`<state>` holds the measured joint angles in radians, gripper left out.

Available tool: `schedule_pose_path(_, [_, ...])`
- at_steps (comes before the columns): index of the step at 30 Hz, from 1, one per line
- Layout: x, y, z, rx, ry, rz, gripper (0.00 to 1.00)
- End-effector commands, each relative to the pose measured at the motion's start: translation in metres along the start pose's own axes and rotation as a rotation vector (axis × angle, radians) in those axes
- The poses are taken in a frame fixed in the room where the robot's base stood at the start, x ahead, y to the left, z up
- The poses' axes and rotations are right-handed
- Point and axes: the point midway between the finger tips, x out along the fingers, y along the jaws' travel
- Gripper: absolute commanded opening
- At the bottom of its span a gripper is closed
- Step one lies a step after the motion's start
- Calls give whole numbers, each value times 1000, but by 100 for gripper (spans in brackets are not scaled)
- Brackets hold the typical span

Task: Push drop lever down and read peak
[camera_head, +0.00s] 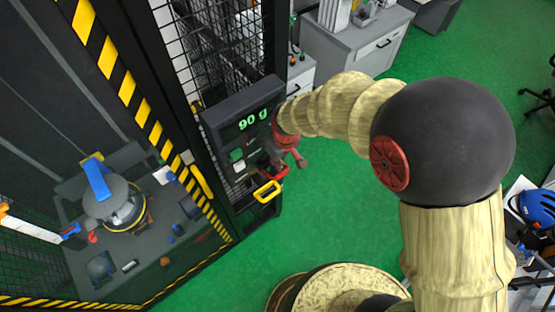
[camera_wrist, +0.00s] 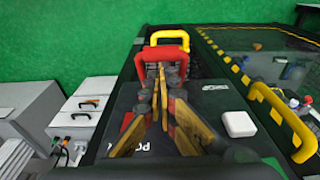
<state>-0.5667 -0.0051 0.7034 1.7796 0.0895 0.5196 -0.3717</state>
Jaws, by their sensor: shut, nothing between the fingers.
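A dark control box (camera_head: 240,103) on the tower frame shows "90 g" in green digits on its display (camera_head: 247,121). Low on it is a red handle (camera_head: 276,173), with a yellow handle (camera_head: 267,191) just below. In the wrist view the red handle (camera_wrist: 142,126) is a loop and the yellow handle (camera_wrist: 168,35) lies beyond it. No label shows which one is the drop lever. My gripper (camera_wrist: 162,72) is shut and empty, its fingertips overlapping the red loop in that view; contact cannot be told. In the head view my gripper (camera_head: 277,163) is partly hidden by my wrist.
A pale button (camera_head: 237,155) sits on the box, left of the handles. A yellow door handle (camera_head: 201,180) and striped posts (camera_head: 130,90) border the caged tower. Inside stands a rig with a blue clamp (camera_head: 97,180).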

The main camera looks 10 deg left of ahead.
Motion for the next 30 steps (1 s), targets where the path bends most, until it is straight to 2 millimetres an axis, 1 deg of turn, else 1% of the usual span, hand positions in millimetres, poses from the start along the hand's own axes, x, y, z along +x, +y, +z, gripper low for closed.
schedule_pose_path(30, [5,0,8,-1,84,0,0])
